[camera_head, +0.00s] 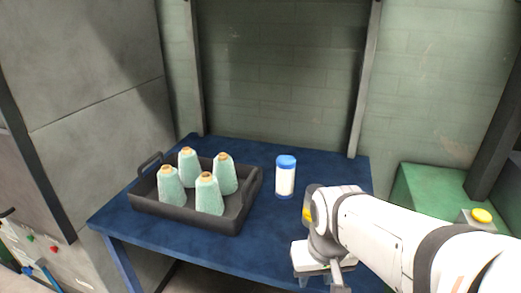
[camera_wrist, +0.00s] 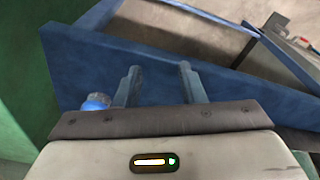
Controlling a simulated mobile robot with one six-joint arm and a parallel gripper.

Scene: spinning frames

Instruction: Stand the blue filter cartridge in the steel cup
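An upright white cylinder with a blue cap and blue base band, apparently the blue filter cartridge (camera_head: 286,178), stands on the blue table right of the tray. A rounded blue top, possibly its cap (camera_wrist: 97,101), shows at the left in the wrist view, partly hidden by my gripper's body. My gripper (camera_head: 320,281) is in front of and to the right of the cartridge, near the table's front right. In the wrist view its two fingers (camera_wrist: 160,86) are apart with nothing between them. I see no steel cup in either view.
A dark tray (camera_head: 150,207) with several pale green cones stands on the left of the blue table (camera_head: 225,252). Table between tray and cartridge is clear. A green block (camera_head: 428,187) and a box with a yellow button (camera_head: 482,215) are at the right. Walls close the back.

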